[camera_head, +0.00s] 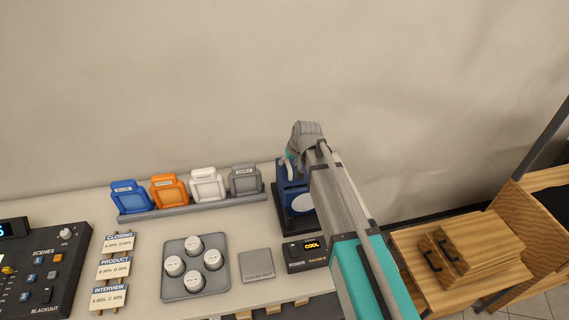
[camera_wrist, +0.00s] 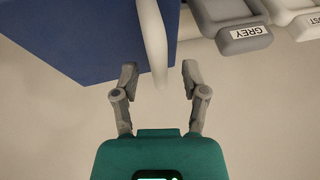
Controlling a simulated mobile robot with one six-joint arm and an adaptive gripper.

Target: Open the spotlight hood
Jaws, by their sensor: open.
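The spotlight (camera_head: 295,192) is a dark blue box on a black base, behind and left of my arm in the head view. A pale round disc shows on its front. In the wrist view its blue hood (camera_wrist: 85,40) fills the upper left, with a white curved handle (camera_wrist: 153,40) at its right edge. My gripper (camera_wrist: 160,74) is open, with one finger on each side of the handle's near end. I cannot tell whether either finger touches it. In the head view my arm hides part of the spotlight and the fingertips.
A rack (camera_head: 190,205) of blue, orange, white and grey framed filters stands left of the spotlight. A small box reading COOL (camera_head: 307,252), a grey square plate (camera_head: 257,264) and a tray (camera_head: 196,289) of white knobs lie nearer. Wooden drawers (camera_head: 460,260) stand at right.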

